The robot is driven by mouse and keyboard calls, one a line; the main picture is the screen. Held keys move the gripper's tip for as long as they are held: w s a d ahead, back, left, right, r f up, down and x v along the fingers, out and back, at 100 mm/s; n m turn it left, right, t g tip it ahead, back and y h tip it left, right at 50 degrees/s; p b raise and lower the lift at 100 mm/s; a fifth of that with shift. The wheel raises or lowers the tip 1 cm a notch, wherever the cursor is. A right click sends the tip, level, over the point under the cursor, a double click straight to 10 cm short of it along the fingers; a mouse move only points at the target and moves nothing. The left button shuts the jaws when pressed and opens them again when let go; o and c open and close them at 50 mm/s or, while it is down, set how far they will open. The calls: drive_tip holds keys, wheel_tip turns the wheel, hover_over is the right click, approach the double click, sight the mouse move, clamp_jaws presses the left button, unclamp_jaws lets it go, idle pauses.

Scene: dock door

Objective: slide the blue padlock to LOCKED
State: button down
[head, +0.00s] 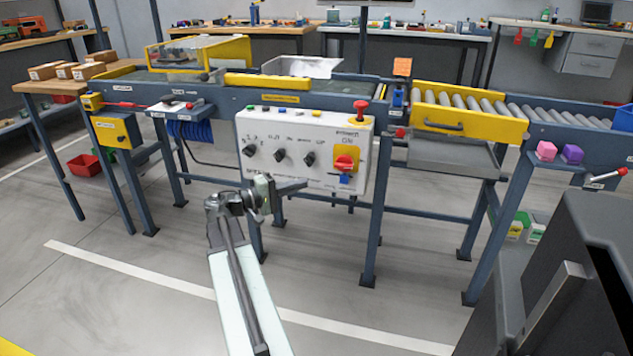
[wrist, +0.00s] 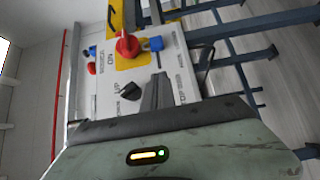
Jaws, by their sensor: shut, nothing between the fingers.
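The blue padlock (head: 344,179) hangs just below the red rotary switch (head: 345,161) on a yellow plate at the right end of the white control panel (head: 262,165). In the wrist view the panel appears turned sideways, with the blue padlock (wrist: 154,43) beside the red switch (wrist: 127,45). My gripper (head: 303,184) is shut and empty, in front of the panel's lower part and left of the padlock. In the wrist view its dark fingers (wrist: 158,92) point toward the panel, apart from the padlock. The padlock's LOCKED marking is too small to read.
Several black knobs (head: 310,158) sit on the panel left of the switch. A red mushroom button (head: 361,107) stands above its right end. The conveyor frame legs (head: 375,225) stand near the panel. A yellow roller gate (head: 455,118) is to the right. The floor in front is open.

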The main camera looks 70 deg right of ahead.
drive_tip(key=shift+v, duration=1.9)
drive_tip(key=w+a+r+n+t+h+p, duration=0.25)
drive_tip(key=w+a+r+t+p, duration=0.2)
drive_tip(key=w+a, duration=0.5)
drive_tip(key=w+a+f+n+t+y+p, duration=0.25)
drive_tip(key=w+a+f+p, duration=0.2)
drive_tip(key=w+a, duration=0.6)
drive_tip(key=a+f+n+t+y+p, duration=0.1)
drive_tip(key=a+f+y, duration=0.35)
drive_tip(key=a, duration=0.85)
drive_tip(key=w+a+f+n+t+y+p, duration=0.1)
drive_tip(key=a+f+t+y, duration=0.3)
drive_tip(key=a, duration=0.8)
drive_tip(key=a+f+n+g+y+p, duration=0.1)
drive_tip(key=a+f+y, duration=0.35)
drive_tip(key=a, duration=0.85)
wheel_tip(320, 180, up, 38)
drive_tip(key=y+p, duration=0.1)
drive_tip(key=p, duration=3.6)
drive_tip(key=shift+w+d+r, duration=0.25)
drive_tip(key=shift+w+d, duration=0.05)
